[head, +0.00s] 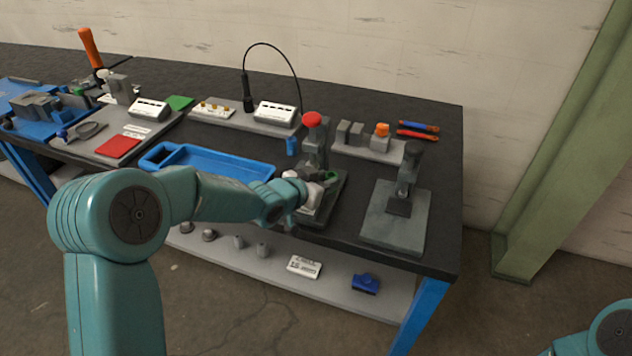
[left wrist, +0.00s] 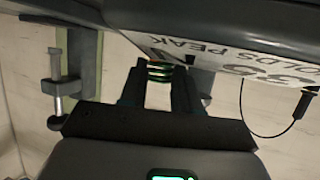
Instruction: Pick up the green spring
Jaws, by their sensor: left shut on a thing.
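The green spring (left wrist: 160,72) sits between the two dark fingers of my left gripper (left wrist: 160,88) in the left wrist view. The fingers are shut on it, and only part of its coils shows. In the head view my left gripper (head: 323,178) is at the press with the red knob (head: 312,119), and a small green bit shows at the fingertips. I cannot tell whether the spring still touches the press. My right gripper is out of view; only part of that arm shows at the lower right.
A second dark stand (head: 407,183) on a grey plate is to the right. A blue tray (head: 222,161) lies left of the press, with a small blue cylinder (head: 291,146) behind. A grey block board (head: 345,147) is behind right. In the wrist view, a lettered plate (left wrist: 235,62) is close by.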

